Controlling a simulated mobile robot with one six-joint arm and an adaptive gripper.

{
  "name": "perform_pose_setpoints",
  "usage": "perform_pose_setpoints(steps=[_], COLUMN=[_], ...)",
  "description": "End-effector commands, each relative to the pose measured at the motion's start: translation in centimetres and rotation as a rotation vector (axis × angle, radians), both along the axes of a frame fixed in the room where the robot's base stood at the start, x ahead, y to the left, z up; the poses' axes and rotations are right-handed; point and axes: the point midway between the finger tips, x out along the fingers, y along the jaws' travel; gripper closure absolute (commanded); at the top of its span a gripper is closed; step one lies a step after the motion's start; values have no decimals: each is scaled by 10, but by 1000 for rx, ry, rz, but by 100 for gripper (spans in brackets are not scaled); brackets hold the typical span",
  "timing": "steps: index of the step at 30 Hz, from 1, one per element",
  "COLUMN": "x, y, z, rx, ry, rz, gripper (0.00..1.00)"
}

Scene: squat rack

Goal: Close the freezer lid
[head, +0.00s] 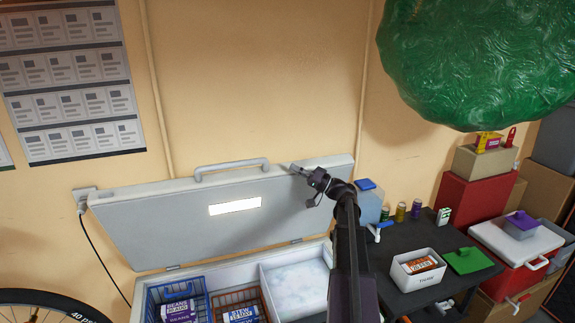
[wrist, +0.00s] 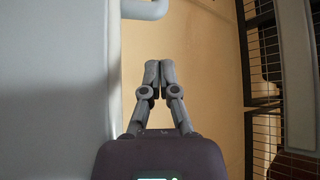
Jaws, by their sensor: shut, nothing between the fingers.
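The freezer lid (head: 160,228) stands raised, leaning back near the wall, with its light inner face and a bright white panel (head: 235,206) toward me. Its handle (head: 232,168) is on the top edge. The freezer body (head: 262,258) below is open. My gripper (head: 296,170) is at the lid's upper right edge, right of the handle; I cannot tell whether it touches. In the wrist view my gripper (wrist: 158,66) is shut and empty, with the lid (wrist: 55,90) along the left and part of the handle (wrist: 145,8) at the top.
Blue (head: 155,300) and orange (head: 211,302) wire baskets with packages sit inside the freezer, beside a frosty compartment (head: 297,282). A dark table (head: 400,250) with a white bin (head: 418,270) stands right. A green bulky thing (head: 480,60) hangs upper right. A bicycle wheel (head: 45,297) is lower left.

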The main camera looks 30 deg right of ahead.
Motion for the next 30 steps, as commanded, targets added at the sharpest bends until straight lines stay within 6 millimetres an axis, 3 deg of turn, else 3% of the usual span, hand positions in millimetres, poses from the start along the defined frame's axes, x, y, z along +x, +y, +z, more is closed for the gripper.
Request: perform_pose_setpoints(steps=[19,30], x=[55,66], y=[45,55], z=[32,36], rx=[0,-1], ry=[1,1], rz=[0,-2], gripper=[100,100])
